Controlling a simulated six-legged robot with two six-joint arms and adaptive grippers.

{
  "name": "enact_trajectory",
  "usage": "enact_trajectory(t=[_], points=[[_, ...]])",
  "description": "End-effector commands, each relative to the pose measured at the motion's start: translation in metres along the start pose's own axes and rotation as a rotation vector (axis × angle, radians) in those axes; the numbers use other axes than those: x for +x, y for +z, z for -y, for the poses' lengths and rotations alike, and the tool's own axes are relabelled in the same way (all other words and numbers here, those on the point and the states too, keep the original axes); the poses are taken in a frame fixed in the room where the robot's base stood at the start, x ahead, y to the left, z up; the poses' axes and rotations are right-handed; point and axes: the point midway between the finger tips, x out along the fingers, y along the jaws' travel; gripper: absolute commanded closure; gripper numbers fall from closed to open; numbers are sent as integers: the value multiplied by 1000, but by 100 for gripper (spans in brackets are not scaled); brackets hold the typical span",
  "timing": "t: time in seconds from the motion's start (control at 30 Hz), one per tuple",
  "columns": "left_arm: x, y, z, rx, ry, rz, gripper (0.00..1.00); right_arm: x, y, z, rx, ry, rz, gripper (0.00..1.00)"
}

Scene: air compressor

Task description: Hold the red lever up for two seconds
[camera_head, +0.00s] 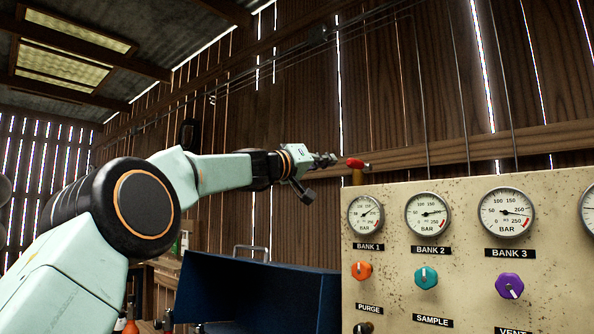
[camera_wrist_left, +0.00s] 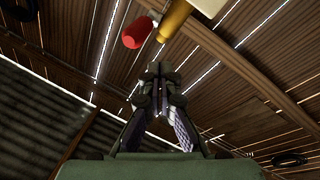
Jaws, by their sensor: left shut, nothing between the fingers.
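The red lever (camera_head: 355,163) sits on a brass post (camera_head: 358,177) at the top left corner of the gauge panel. It lies about level in the head view, its red end pointing left. In the left wrist view the red lever (camera_wrist_left: 137,32) and brass post (camera_wrist_left: 175,20) show beyond the fingertips, a little left and right of them. My left gripper (camera_head: 328,159) is shut and empty, its tips just left of the red end; whether they touch it I cannot tell. Its closed fingers fill the middle of the left wrist view (camera_wrist_left: 160,72). My right gripper is in neither view.
The speckled cream panel (camera_head: 391,280) carries several round gauges, with an orange knob (camera_head: 361,271), a teal knob (camera_head: 426,277) and a purple knob (camera_head: 510,286) below. A dark blue box (camera_head: 255,290) stands left of the panel. Open air surrounds my left forearm.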

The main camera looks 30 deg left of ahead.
Motion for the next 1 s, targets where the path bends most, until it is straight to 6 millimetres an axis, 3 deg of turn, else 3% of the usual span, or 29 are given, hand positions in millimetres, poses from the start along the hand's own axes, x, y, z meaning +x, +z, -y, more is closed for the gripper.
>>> enact_trajectory(t=[0.03,0.2,0.5,0.7,1.0], points=[[-8,6,3,-2,0,0,100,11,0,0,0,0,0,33],[-31,9,4,-4,-1,-2,100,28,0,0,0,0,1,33],[-75,12,5,-3,-1,0,100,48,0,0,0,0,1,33],[-88,12,5,-1,-1,1,100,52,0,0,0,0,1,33],[-90,11,6,-1,-1,1,100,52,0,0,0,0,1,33]])
